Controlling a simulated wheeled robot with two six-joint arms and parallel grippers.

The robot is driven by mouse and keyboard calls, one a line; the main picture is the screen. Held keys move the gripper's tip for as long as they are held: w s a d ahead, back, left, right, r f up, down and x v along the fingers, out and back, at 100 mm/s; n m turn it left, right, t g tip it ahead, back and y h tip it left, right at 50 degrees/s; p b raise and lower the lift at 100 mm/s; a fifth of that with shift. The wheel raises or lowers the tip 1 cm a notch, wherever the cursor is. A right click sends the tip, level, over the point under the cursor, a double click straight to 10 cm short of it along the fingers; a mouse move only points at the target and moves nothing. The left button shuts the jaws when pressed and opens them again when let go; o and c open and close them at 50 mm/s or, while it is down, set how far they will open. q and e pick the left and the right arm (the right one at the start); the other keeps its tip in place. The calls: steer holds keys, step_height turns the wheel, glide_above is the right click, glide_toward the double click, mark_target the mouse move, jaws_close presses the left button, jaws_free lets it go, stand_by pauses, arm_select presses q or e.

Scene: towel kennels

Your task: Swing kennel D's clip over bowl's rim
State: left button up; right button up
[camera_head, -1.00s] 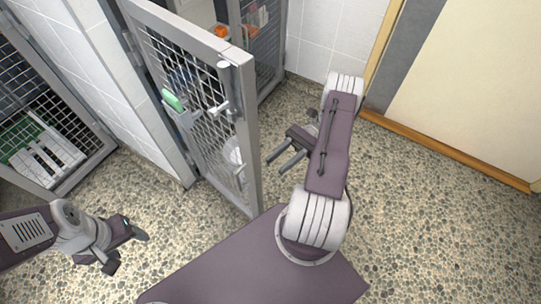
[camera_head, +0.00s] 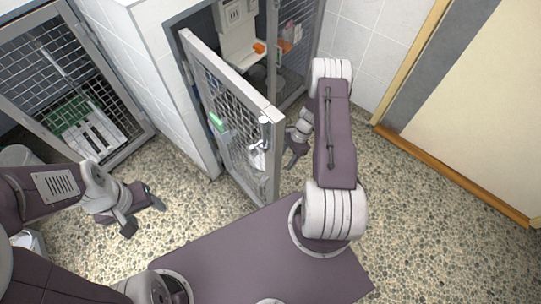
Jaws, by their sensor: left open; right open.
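A kennel door (camera_head: 242,88) of grey frame and wire mesh stands swung open in the middle. A small green piece (camera_head: 216,121) is on its mesh, and a pale, bowl-like shape (camera_head: 257,158) shows low near its free edge; I cannot tell which side of the mesh it is on. I cannot make out the clip or the letter D. My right gripper (camera_head: 291,161) is open just right of the door's free edge, partly hidden by its own arm. My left gripper (camera_head: 143,214) is open and empty above the floor, left of the door.
The open kennel behind the door holds an orange item (camera_head: 259,48) and a white fitting (camera_head: 237,38). Another mesh kennel door (camera_head: 62,62) is at the left, with a green and white item behind it. Pebbled floor (camera_head: 430,220) is clear at the right.

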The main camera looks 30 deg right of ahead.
steer(key=a+r+n+p, duration=0.1)
steer(key=a+r+p, duration=0.15)
steer(key=r, duration=0.25)
arm_select(q)
step_height(320, 180, up, 2)
steer(key=b, duration=0.3)
steer(key=shift+r, duration=0.15)
arm_select(e)
steer(key=shift+g, duration=0.3)
steer(key=x, duration=0.6)
steer(key=a+x, duration=0.1)
steer(key=x, duration=0.2)
steer(key=shift+w+a, duration=0.1)
steer(key=shift+w, duration=0.3)
